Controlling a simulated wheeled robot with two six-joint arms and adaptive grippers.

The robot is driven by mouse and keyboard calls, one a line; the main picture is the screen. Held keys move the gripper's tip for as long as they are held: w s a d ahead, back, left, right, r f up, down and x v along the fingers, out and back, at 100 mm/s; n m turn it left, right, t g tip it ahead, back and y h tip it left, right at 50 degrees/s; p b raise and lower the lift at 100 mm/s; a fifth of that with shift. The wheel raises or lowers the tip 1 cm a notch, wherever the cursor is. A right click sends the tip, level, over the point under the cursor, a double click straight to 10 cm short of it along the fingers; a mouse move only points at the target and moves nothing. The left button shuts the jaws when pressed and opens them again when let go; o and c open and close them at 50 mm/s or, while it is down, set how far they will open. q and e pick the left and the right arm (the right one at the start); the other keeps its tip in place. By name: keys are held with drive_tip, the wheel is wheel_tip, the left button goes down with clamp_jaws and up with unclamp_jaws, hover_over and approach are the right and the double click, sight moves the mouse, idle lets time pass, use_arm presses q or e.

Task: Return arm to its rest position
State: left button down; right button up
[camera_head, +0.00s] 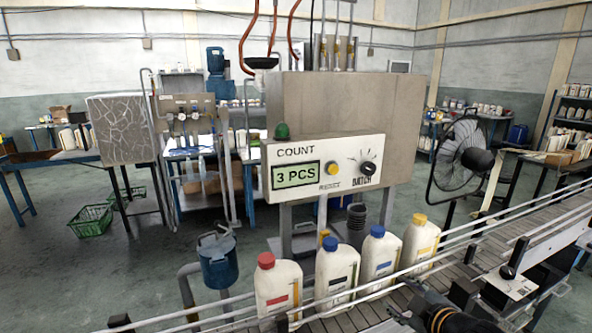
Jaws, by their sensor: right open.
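My right gripper (408,312) shows at the bottom edge, right of centre, and is open. It is dark, partly cut off by the picture's edge, and lies over the near side of the conveyor (462,254). I see nothing between its fingers. Several white bottles stand upright in a row on the conveyor beyond it: one with a red cap (277,287), two with blue caps (336,272) (379,257), and one with a yellow cap (420,241). The gripper appears apart from them. My left gripper is not in view.
Metal guide rails (500,223) run along the conveyor. A filling machine (352,110) with a counter panel (322,168) reading "3 PCS" stands behind the bottles. A blue canister (217,260) is at left, a fan (462,158) at right. Open floor (90,275) lies at left.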

drive_tip(key=s+f+m+g+h, duration=0.3)
drive_tip(key=s+f+m+g, duration=0.65)
drive_tip(key=s+f, duration=1.15)
wheel_tip(320, 180, down, 24)
drive_tip(key=s+d+f, duration=0.1)
drive_tip(key=s+d, duration=0.1)
drive_tip(key=s+d+f+m+g, duration=0.1)
drive_tip(key=s+f, duration=1.5)
drive_tip(key=s, duration=0.3)
drive_tip(key=shift+d+f, duration=0.2)
drive_tip(key=shift+f, duration=0.1)
drive_tip(key=shift+s+g, duration=0.1)
drive_tip(key=shift+g, duration=0.15)
